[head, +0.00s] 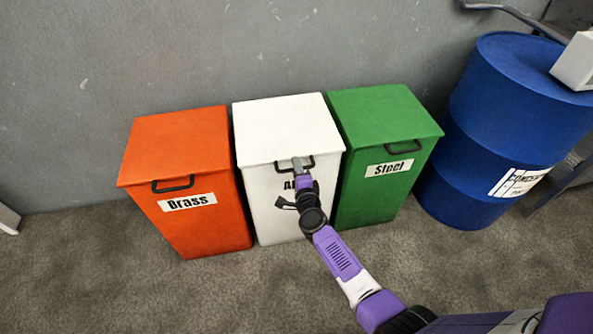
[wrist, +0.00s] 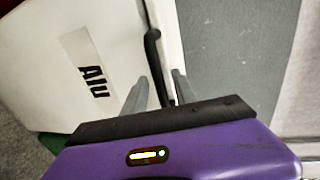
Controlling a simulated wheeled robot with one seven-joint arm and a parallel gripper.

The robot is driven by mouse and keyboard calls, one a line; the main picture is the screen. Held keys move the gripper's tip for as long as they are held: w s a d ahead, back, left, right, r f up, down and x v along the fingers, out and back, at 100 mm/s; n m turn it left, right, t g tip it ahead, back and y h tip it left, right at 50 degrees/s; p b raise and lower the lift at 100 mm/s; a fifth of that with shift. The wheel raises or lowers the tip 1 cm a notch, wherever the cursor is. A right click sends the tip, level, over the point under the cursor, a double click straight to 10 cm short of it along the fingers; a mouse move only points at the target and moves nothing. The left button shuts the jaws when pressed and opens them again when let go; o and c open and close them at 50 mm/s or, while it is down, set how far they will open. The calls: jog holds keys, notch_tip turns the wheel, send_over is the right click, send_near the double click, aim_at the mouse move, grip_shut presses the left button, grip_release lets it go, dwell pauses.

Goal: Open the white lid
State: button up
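The white bin's lid (head: 286,126) is down flat on the white bin (head: 262,205), which stands between the orange and green bins. A black bar handle (head: 309,163) is on the lid's front edge. My gripper (head: 297,164) is at this handle. In the wrist view, the handle (wrist: 153,50) runs in between the two grey fingers of my gripper (wrist: 160,82), with gaps showing beside it, so the fingers look open around it. The "Alu" label (wrist: 88,70) is on the bin's front; my arm partly hides it in the head view.
The orange "Brass" bin (head: 205,225) stands left and the green "Steel" bin (head: 368,200) right, both lids down. A blue drum (head: 500,135) stands farther right. A grey wall (head: 200,50) is behind. The floor (head: 130,285) in front is clear.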

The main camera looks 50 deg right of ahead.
grip_shut()
dwell(1.4)
